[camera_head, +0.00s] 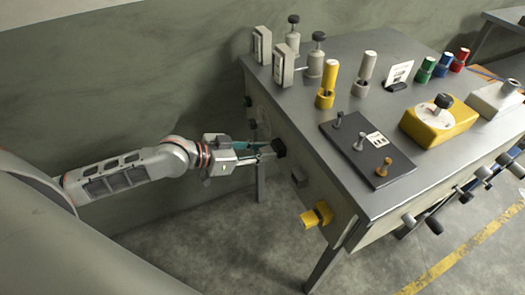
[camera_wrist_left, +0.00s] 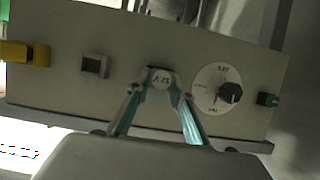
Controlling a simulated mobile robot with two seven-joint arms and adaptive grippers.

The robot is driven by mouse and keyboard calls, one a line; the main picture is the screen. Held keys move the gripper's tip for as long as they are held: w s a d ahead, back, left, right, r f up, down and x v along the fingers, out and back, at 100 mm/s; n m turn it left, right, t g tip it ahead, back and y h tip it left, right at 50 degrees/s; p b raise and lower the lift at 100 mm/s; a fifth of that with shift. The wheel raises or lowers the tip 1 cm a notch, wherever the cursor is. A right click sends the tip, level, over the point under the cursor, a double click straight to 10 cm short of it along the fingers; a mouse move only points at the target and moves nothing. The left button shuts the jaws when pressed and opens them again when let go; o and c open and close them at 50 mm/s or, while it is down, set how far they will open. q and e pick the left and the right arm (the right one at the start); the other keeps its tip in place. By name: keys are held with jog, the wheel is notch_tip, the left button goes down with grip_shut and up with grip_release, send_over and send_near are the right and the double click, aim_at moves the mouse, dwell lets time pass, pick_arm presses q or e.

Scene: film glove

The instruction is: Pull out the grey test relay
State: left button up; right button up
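A dark block on the side panel of the metal bench may be the grey test relay (camera_head: 278,147). In the wrist view the teal fingers of my left gripper (camera_wrist_left: 157,92) are apart, with one tip at each side of the block. I cannot tell whether they press on it. The block's back is hidden. My right gripper is out of view.
A square socket (camera_wrist_left: 95,65) and a yellow fitting (camera_wrist_left: 25,54) are left of the block in the wrist view. A dial with a black knob (camera_wrist_left: 230,92) is close on the right. Yellow (camera_head: 327,85) and grey (camera_head: 365,70) cylinders stand on the bench top (camera_head: 375,210).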

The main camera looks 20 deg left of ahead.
pick_arm(q)
grip_shut()
jog(key=shift+s+a, duration=0.1)
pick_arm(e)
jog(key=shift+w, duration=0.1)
pick_arm(q)
jog(key=shift+s+a, duration=0.1)
jog(key=shift+s+a+p, duration=0.45)
jog(key=shift+s+a, duration=0.95)
jog(key=shift+s, duration=0.3)
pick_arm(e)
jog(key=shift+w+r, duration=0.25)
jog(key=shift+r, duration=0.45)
pick_arm(q)
jog(key=shift+s+a+p, duration=0.45)
jog(key=shift+s+a, duration=0.55)
jog(key=shift+s, duration=0.15)
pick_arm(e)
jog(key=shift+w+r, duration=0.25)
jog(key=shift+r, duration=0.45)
